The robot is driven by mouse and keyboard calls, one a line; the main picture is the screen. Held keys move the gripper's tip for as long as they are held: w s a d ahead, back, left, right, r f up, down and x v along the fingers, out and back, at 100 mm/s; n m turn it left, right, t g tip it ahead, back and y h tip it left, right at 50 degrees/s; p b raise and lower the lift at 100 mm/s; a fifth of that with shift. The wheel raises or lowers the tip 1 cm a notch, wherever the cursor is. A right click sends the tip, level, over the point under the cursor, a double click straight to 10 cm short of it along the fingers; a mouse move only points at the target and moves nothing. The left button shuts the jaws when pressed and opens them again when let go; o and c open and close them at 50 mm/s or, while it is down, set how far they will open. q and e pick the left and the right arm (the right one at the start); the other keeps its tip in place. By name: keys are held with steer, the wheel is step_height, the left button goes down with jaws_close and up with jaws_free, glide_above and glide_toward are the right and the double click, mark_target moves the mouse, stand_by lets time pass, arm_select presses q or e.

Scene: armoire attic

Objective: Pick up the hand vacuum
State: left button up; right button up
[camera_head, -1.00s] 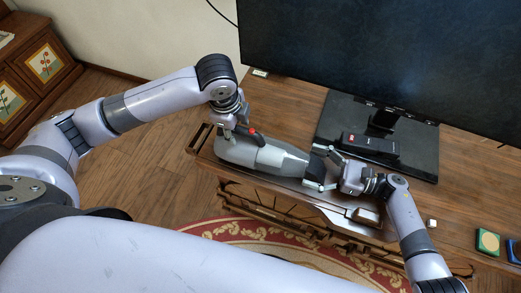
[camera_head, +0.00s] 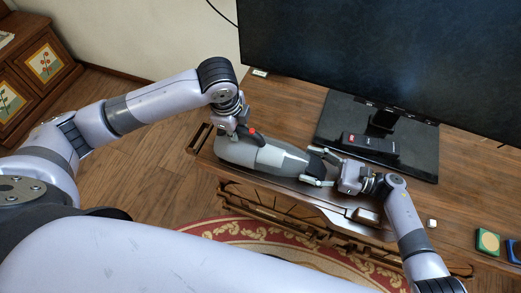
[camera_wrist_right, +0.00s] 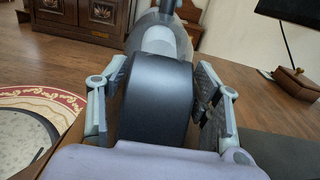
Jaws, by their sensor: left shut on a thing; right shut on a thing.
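My right gripper (camera_head: 322,168) is shut on the dark nozzle end from the right. In the right wrist view the dark end (camera_wrist_right: 157,100) sits between the two fingers of my right gripper (camera_wrist_right: 160,105).
A large monitor (camera_head: 390,60) stands on a dark base (camera_head: 413,158) behind the vacuum, with a dark box (camera_head: 370,147) on the base. Green and blue coasters (camera_head: 488,242) and a small white cube (camera_head: 432,223) lie at the right. A red patterned rug (camera_head: 245,229) is below.

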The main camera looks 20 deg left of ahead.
arm_select(q)
jaws_close()
arm_select(e)
steer(key=shift+c, duration=0.6)
jaws_close()
arm_select(q)
steer(key=shift+w+r, duration=0.15)
steer(key=shift+r, duration=0.05)
arm_select(e)
steer(key=shift+w+r, duration=0.1)
steer(key=shift+r, duration=0.1)
